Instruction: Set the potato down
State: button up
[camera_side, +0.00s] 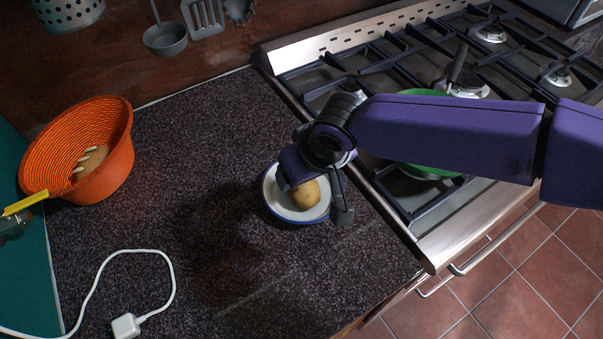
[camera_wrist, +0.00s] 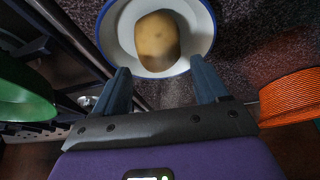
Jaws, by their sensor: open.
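The potato (camera_side: 306,194) is tan and lies in a white bowl with a blue rim (camera_side: 283,213) on the dark counter. In the wrist view the potato (camera_wrist: 157,40) rests inside the bowl (camera_wrist: 203,30), ahead of the fingertips. My gripper (camera_wrist: 162,80) is open, with one finger on each side and nothing between them. In the side view my gripper (camera_side: 316,197) is over the bowl, its fingers on either side of the potato and partly hiding the bowl.
An orange basket (camera_side: 119,172) with pale items stands at the left. A white charger and cable (camera_side: 126,325) lie at the front left. A gas stove (camera_side: 448,222) is on the right, with a green pan (camera_side: 432,172) partly behind my arm. The counter's middle is clear.

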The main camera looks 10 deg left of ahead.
aim_at(315, 202)
jog(key=v, duration=0.7)
jog(key=s+d+r+n+g+h, duration=0.1)
jog(key=d+r, duration=0.1)
jog(key=d, duration=1.1)
jog(key=d+r+n+g, duration=0.1)
jog(key=d+r, duration=0.2)
jog(key=d, duration=1)
jog(key=s+d+f, duration=0.1)
jog(key=s+d, duration=0.4)
jog(key=d, duration=0.4)
jog(key=s+d+f+n+h, duration=0.1)
jog(key=s+d, duration=0.4)
jog(key=d, duration=0.5)
jog(key=s+d+f+n+g, duration=0.1)
jog(key=s+d, duration=0.4)
jog(key=d, duration=0.4)
jog(key=shift+d+f+h, duration=0.2)
jog(key=shift+d+h, duration=0.1)
jog(key=shift+d, duration=0.05)
